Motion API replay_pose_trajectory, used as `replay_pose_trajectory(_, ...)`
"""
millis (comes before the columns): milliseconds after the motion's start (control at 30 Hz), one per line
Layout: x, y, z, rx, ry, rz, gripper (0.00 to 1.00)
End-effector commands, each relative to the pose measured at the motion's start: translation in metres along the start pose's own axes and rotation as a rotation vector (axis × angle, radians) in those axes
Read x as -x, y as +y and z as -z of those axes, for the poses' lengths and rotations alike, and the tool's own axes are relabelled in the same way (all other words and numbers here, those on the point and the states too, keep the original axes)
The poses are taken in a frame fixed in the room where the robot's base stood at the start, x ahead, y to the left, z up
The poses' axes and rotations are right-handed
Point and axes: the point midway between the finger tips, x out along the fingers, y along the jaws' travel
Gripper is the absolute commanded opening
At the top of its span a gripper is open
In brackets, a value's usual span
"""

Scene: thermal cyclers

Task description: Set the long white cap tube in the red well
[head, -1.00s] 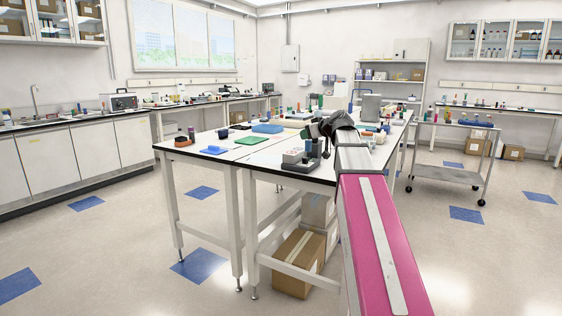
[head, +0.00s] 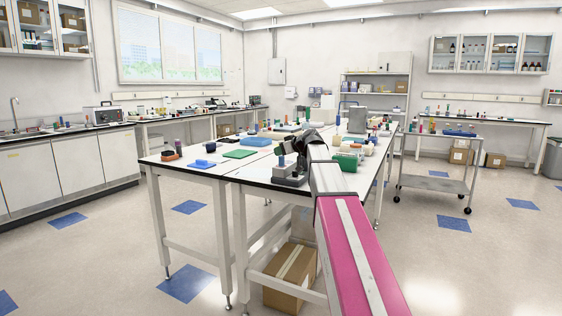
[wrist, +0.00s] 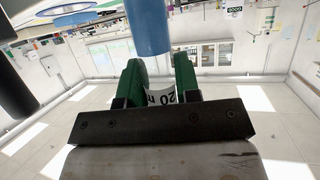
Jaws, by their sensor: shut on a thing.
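My gripper (wrist: 160,85) has green fingers and is shut on a tube (wrist: 148,28) in the wrist view. The tube shows a blue, cylinder-shaped part beyond the fingers and a white part with black print between them. Its cap cannot be made out for sure. In the head view my gripper (head: 285,158) is over the grey device (head: 291,180) near the bench's front edge, and looks small and dark. The red well cannot be made out in either view.
The white bench (head: 210,178) also holds a green mat (head: 240,154), a blue mat (head: 202,164), a blue box (head: 256,141) and a green rack (head: 347,161) right of my arm. A metal cart (head: 437,185) stands to the right.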

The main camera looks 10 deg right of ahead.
Motion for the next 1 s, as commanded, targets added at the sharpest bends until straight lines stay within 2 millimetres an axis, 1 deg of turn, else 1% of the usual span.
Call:
replay_pose_trajectory(167, -0.003, 0.0, -0.003, 0.0, 0.0, 0.0, 0.08)
replay_pose_trajectory(267, -0.006, 0.0, -0.011, 0.0, 0.0, -0.001, 0.08)
replay_pose_trajectory(400, -0.013, 0.0, -0.03, -0.001, -0.001, 0.0, 0.08)
replay_pose_trajectory(500, -0.016, 0.0, -0.037, 0.0, 0.001, 0.0, 0.08)
replay_pose_trajectory(833, -0.017, 0.0, -0.039, 0.0, 0.001, 0.0, 0.08)
replay_pose_trajectory(867, -0.018, 0.0, -0.039, 0.0, 0.001, 0.0, 0.34)
replay_pose_trajectory(900, -0.018, 0.0, -0.039, 0.0, 0.001, 0.0, 0.47)
replay_pose_trajectory(933, -0.018, 0.0, -0.039, 0.0, 0.001, 0.0, 0.56)
replay_pose_trajectory(1000, -0.018, 0.0, -0.039, 0.0, 0.001, 0.0, 0.56)
